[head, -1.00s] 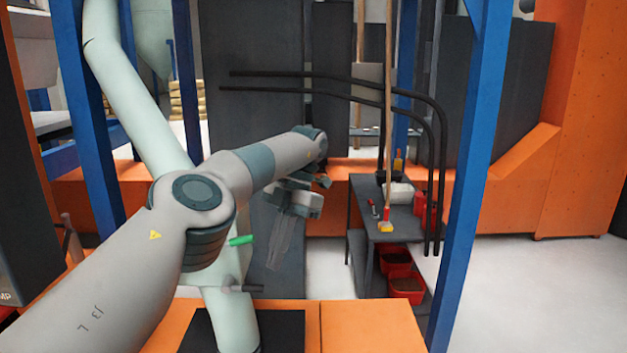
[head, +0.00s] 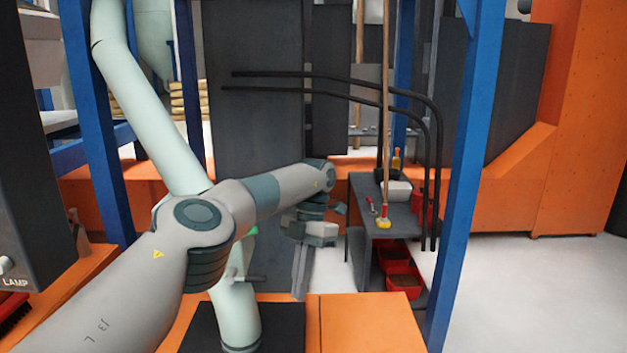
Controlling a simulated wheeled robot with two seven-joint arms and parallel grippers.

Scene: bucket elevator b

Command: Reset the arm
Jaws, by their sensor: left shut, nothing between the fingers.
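My left arm comes in from the lower left and reaches across the middle of the head view, with its elbow in front of a pale green pipe (head: 160,125). My left gripper (head: 299,288) hangs downward at the end of this arm, its slim fingers shut with nothing held. It is in front of the dark panel and above the orange base, left of the grey cart, touching nothing that I can make out. The pipe's valve area, with a little green showing, is partly hidden behind my elbow. My right gripper is out of view.
A blue post (head: 465,180) stands right of the grey cart (head: 395,222), which carries tools and red bins (head: 403,285). Black bent pipes (head: 340,78) run behind the arm. A dark box marked LAMP (head: 30,190) stands at left. Pale floor at right is clear.

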